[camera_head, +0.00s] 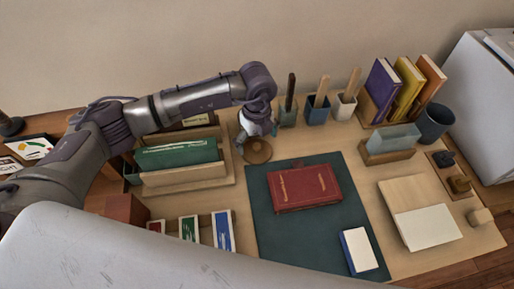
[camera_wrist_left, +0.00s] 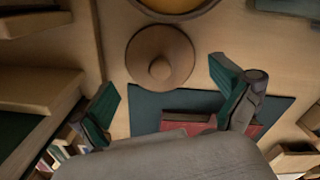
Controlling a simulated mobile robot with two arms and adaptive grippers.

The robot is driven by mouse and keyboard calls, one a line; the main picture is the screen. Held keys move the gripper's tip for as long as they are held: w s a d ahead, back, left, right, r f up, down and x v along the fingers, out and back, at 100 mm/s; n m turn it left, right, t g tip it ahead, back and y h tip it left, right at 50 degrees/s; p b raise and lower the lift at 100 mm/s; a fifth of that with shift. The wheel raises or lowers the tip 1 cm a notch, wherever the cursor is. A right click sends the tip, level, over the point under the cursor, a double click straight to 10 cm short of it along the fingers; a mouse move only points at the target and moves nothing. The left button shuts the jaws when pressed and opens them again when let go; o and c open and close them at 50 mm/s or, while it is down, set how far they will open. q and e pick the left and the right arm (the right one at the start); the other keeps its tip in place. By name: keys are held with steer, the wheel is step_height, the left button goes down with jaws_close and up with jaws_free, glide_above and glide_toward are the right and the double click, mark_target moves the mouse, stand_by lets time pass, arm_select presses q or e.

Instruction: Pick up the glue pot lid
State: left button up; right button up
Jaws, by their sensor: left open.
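The glue pot lid (camera_wrist_left: 160,58) is a round brown wooden disc with a small knob in the middle. In the left wrist view it lies flat on the desk, just beyond the gap between my fingers. In the head view the lid (camera_head: 257,153) lies right below my left gripper (camera_head: 258,130), left of the green desk mat. In the wrist view my left gripper (camera_wrist_left: 168,98) is open, with its two green-padded fingers apart and nothing between them. A round pot with yellowish contents (camera_wrist_left: 178,5) is cut off at the top edge. My right gripper is not in view.
A red book (camera_head: 305,188) and a small blue book (camera_head: 358,250) lie on the green mat (camera_head: 270,235). A wooden holder with green folders (camera_head: 178,155) stands left of the lid. Several pots with handles, including a blue one (camera_head: 317,110), stand behind.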

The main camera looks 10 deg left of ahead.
arm_select(q)
steer(key=shift+f, duration=1.3)
steer(key=c, duration=1.5)
jaws_close()
